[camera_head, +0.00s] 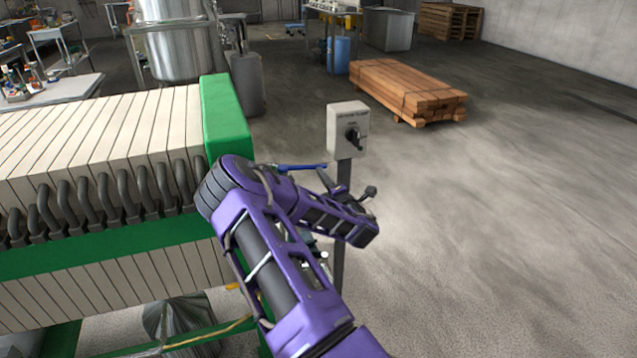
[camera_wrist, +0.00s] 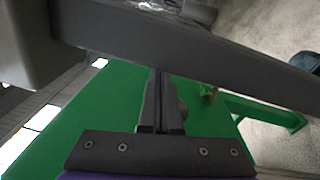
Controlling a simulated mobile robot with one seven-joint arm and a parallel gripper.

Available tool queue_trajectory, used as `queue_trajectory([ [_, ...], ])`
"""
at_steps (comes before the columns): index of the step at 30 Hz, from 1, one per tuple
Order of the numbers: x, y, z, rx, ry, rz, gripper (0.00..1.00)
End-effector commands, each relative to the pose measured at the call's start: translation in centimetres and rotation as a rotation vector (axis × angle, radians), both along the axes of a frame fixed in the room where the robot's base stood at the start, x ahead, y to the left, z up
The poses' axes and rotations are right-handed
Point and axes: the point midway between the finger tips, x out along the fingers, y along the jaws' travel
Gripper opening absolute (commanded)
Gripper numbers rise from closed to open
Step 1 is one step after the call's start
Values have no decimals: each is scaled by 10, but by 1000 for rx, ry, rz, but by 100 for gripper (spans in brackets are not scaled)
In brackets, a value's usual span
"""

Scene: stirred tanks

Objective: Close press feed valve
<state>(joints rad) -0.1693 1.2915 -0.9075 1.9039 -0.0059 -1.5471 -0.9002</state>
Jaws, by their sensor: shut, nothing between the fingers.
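A slim blue bar (camera_head: 302,167), which may be the valve's handle, shows just behind my purple arm at the right end of the filter press (camera_head: 228,118). The valve body is mostly hidden by my arm, so I cannot tell how it is turned. In the wrist view my gripper (camera_wrist: 161,100) is shut and empty. Its two dark fingers lie side by side before a green panel of the press (camera_wrist: 105,100). A dark grey beam crosses the view at the fingertips. I cannot tell whether they touch it. The gripper is not clear in the head view.
A grey control box (camera_head: 347,131) with a black knob stands on a post close beside my arm. Timber (camera_head: 408,92) lies stacked behind it. A steel tank (camera_head: 178,45) and a grey cylinder (camera_head: 247,84) stand behind the press. The floor at the right is clear.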

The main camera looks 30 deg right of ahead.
Motion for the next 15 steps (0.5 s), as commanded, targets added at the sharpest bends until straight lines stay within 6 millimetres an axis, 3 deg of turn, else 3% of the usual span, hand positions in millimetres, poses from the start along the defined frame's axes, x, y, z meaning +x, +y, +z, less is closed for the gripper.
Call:
queue_trajectory([
  [15, 23, -17, 0, 0, -1, -1, 0],
])
